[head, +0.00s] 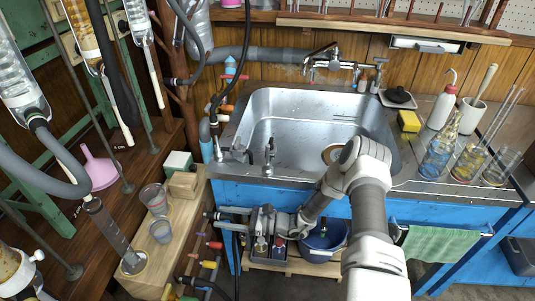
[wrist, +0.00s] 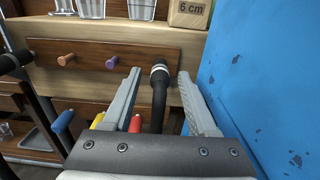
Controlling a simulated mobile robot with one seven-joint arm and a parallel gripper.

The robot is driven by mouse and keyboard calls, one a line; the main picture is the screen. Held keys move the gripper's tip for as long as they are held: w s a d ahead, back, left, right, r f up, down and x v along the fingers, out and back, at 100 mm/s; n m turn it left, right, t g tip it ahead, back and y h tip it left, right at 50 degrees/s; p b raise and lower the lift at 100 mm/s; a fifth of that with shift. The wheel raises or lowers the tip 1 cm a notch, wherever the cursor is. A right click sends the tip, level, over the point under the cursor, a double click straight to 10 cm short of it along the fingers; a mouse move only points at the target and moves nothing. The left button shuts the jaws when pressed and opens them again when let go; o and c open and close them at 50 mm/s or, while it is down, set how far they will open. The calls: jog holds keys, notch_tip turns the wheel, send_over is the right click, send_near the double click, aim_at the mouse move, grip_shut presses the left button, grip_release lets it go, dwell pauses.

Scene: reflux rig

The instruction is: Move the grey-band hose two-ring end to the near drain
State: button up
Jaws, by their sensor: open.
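A black hose (wrist: 159,105) stands upright between the fingers of my gripper (wrist: 159,73) in the wrist view. Its top end carries pale banding; I cannot tell how many rings there are. The fingers are open on either side of the hose, with a gap visible on each side. In the head view my gripper (head: 228,215) reaches left, low in front of the blue cabinet, and a dark hose (head: 237,262) hangs below it. The metal sink (head: 315,125) is behind and above. I cannot tell which fitting is the near drain.
A wooden board with an orange peg (wrist: 67,58) and a purple peg (wrist: 111,62) faces my gripper. The blue cabinet side (wrist: 265,90) is close on the right. A blue bucket (head: 322,238) sits beneath my arm.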

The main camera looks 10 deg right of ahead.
aim_at(225, 217)
jog(key=shift+w+a, duration=0.1)
jog(key=shift+a, duration=0.35)
dwell(1.0)
grip_shut()
dwell(1.2)
jog(key=shift+d, duration=0.1)
jog(key=shift+v, duration=2.95)
